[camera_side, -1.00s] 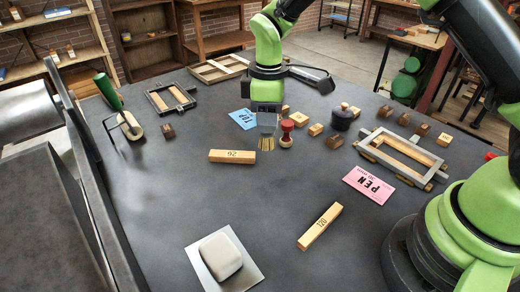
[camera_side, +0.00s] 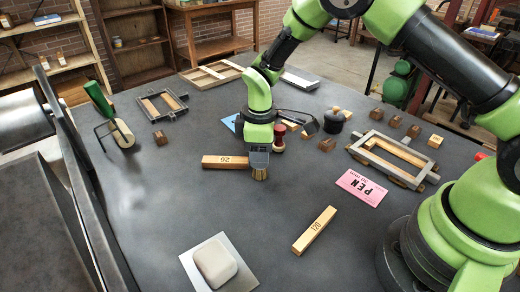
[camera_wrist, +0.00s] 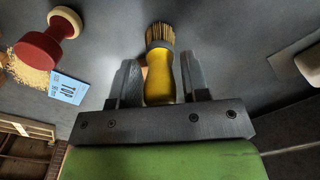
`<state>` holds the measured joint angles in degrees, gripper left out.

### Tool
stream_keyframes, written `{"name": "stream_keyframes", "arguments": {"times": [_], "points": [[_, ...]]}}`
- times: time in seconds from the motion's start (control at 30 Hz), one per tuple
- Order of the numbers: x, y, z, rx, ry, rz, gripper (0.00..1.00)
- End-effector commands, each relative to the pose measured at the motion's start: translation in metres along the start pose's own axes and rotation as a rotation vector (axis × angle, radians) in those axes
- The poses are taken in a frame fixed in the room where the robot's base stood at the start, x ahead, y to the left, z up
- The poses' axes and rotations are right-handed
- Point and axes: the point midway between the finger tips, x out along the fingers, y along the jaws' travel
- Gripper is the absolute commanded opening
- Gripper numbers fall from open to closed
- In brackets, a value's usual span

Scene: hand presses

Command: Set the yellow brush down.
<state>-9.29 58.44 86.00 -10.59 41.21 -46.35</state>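The yellow brush (camera_wrist: 160,78) is upright between the two fingers of my gripper (camera_wrist: 160,85) in the wrist view, with its pale bristles pointing away from the palm. My gripper is shut on its yellow handle. In the side view my gripper (camera_side: 259,158) points down and only the brush's bristles (camera_side: 260,174) show beneath it. The bristles are at or just above the dark table top (camera_side: 180,205); I cannot tell whether they touch.
A wooden block marked 26 (camera_side: 222,162) lies just left of the brush. A red-handled stamp (camera_side: 279,138) stands close behind. A block marked 120 (camera_side: 314,230), a pink card (camera_side: 361,187) and a pale slab (camera_side: 215,262) lie nearer the camera. Bare table lies in front of the brush.

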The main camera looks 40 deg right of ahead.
Motion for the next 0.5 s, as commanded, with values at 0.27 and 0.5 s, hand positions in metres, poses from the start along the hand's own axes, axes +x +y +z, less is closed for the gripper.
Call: {"name": "stream_keyframes", "arguments": {"times": [0.27, 0.5], "points": [[0.000, 0.000, 0.000, 0.000, 0.000, 0.000, 0.52], [-0.023, 0.001, -0.001, 0.000, 0.004, 0.002, 0.52]]}}
